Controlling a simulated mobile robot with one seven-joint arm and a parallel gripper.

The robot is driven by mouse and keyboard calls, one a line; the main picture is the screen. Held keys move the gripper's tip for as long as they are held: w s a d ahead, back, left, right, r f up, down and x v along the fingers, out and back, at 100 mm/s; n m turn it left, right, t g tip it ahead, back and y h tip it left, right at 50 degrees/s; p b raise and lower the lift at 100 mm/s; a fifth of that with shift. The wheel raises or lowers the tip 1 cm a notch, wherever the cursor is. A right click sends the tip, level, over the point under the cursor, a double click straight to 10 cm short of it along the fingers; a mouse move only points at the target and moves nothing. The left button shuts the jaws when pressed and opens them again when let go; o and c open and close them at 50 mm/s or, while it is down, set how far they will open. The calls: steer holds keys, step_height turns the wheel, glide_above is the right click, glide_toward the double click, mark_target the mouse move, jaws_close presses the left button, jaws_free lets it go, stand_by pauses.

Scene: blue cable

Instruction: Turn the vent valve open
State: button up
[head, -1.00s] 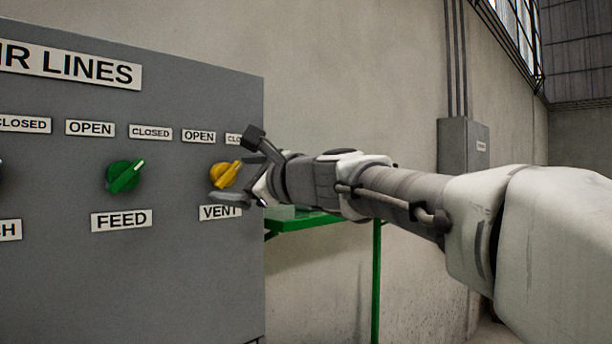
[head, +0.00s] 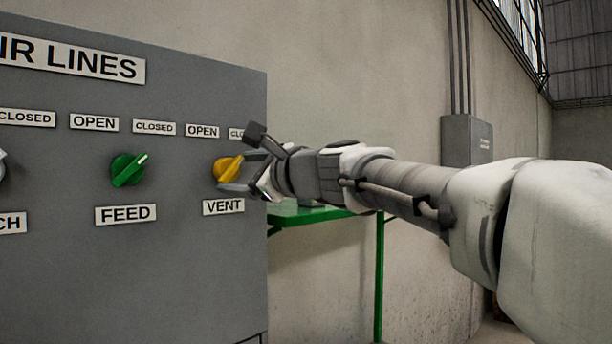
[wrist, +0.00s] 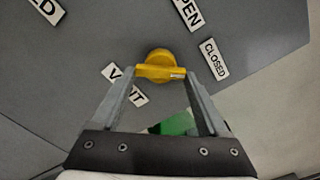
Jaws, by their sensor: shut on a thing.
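The vent valve is a yellow knob (head: 225,170) on the grey panel (head: 150,270), above the VENT label (head: 223,207). It also shows in the wrist view (wrist: 158,56), with a raised handle bar across it. The white mark on the bar's end points toward the CLOSED label (wrist: 213,59), away from the OPEN label (wrist: 188,12). My gripper (wrist: 160,75) is shut on the bar, one finger at each end. In the head view my gripper (head: 242,170) reaches the knob from the right and hides part of it.
A green FEED knob (head: 128,170) sits left of the vent knob. Another knob is cut off at the left edge. A green table (head: 310,216) stands behind the panel's right edge. A grey wall box (head: 466,140) is farther right.

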steer(key=n+b, duration=0.3)
steer(key=n, duration=0.2)
steer(key=shift+d+f+b, duration=0.1)
steer(key=shift+b, duration=0.3)
steer(key=n+b, duration=0.2)
steer(key=n, duration=0.2)
steer(key=shift+b, duration=0.4)
steer(key=n, duration=0.1)
steer(key=n+b, duration=0.2)
steer(key=n, duration=0.1)
steer(key=shift+r, duration=0.25)
steer(key=shift+r+n+b, duration=0.2)
steer(key=shift+n+b, duration=0.55)
steer(key=shift+n, duration=1.35)
steer(key=o, duration=1.2)
steer(key=shift+o, duration=0.2)
steer(key=shift+s, duration=0.1)
